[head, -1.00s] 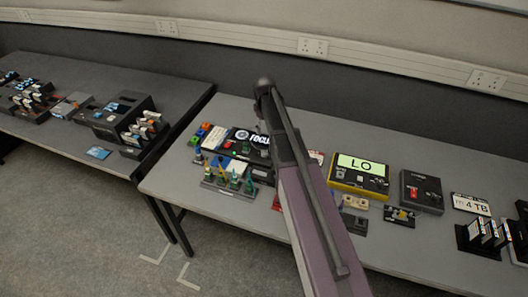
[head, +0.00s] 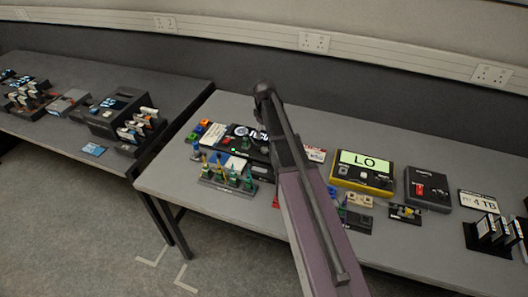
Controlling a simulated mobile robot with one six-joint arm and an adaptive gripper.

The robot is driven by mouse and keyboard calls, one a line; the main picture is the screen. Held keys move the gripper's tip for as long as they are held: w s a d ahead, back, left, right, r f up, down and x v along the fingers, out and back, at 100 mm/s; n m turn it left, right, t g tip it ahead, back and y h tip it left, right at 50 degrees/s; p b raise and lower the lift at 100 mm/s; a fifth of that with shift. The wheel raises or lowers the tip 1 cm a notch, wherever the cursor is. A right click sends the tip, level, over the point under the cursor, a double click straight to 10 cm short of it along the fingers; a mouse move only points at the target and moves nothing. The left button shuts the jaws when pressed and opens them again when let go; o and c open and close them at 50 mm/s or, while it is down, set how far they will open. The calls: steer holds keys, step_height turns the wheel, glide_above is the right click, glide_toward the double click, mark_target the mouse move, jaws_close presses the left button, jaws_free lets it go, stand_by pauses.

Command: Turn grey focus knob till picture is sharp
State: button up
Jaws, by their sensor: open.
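A black device (head: 240,132) with large white lettering, partly covered, stands on the right-hand table. A small green light shows on it. My arm crosses in front of its right part. I cannot make out a grey focus knob or a picture; they may be behind my arm. My arm comes up from the bottom of the view to a dark joint above the table. I cannot make out my gripper or its fingers.
Upright coloured tools in a rack (head: 228,178) stand before the device. A yellow meter reading LO (head: 362,170), a dark box with a red switch (head: 428,190) and a card rack (head: 490,232) stand to the right.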

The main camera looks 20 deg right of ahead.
mark_target(265, 148)
steer(key=shift+f+b, duration=4)
steer(key=shift+f, duration=0.3)
jaws_close()
